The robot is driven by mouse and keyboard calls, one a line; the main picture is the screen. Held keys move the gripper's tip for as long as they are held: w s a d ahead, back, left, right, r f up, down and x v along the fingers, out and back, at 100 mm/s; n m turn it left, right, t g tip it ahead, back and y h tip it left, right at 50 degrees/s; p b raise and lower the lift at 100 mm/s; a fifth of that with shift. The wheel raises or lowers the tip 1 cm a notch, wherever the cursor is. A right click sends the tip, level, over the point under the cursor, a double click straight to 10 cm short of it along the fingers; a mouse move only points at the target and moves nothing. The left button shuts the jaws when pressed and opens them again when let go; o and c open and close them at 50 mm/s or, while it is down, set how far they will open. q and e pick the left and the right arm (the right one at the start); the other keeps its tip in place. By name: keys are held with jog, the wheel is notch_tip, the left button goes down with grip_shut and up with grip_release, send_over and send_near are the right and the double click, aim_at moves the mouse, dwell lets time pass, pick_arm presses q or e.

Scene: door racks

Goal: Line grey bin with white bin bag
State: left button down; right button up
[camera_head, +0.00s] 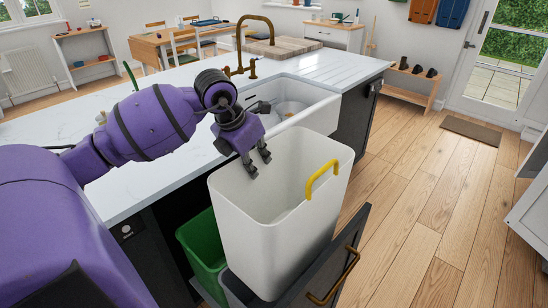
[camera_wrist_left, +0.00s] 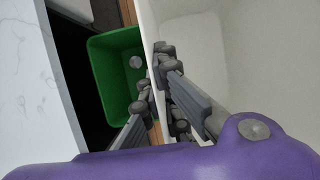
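The white bin bag (camera_head: 270,250) stands as a stiff, open-topped box with a yellow handle (camera_head: 318,180) on its right rim. It rises high above the grey bin (camera_head: 233,291), which shows only as a dark rim at its foot; how deep it sits is hidden. My left gripper (camera_head: 259,164) is at the bag's back-left rim, its two fingers visibly apart. In the left wrist view, the fingers (camera_wrist_left: 152,68) lie on either side of the bag's wall (camera_wrist_left: 210,45), with a gap between them. My right gripper is out of view.
A green bin (camera_head: 203,248) stands left of the bag in the pulled-out drawer, whose dark front (camera_head: 345,262) has a brass handle. The white countertop (camera_head: 150,180) and sink (camera_head: 318,110) lie behind.

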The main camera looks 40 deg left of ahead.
pick_arm(q)
jog(key=shift+s+a, duration=0.1)
jog(key=shift+s, duration=0.05)
jog(key=b, duration=0.2)
send_over(258, 194)
jog(key=shift+a+f, duration=0.2)
jog(key=shift+f, duration=2.55)
jog(key=shift+f+b, duration=0.95)
jog(key=shift+f, duration=0.7)
jog(key=shift+f+b, duration=0.7)
jog(key=shift+f, duration=0.6)
notch_tip(258, 194, down, 2)
jog(key=shift+b, duration=0.55)
jog(key=shift+f+b, duration=1.2)
jog(key=shift+f, duration=0.8)
jog(key=shift+f+b, duration=1.05)
jog(key=shift+f, duration=0.65)
notch_tip(258, 194, down, 18)
jog(key=b, duration=1.2)
jog(key=shift+w, duration=0.2)
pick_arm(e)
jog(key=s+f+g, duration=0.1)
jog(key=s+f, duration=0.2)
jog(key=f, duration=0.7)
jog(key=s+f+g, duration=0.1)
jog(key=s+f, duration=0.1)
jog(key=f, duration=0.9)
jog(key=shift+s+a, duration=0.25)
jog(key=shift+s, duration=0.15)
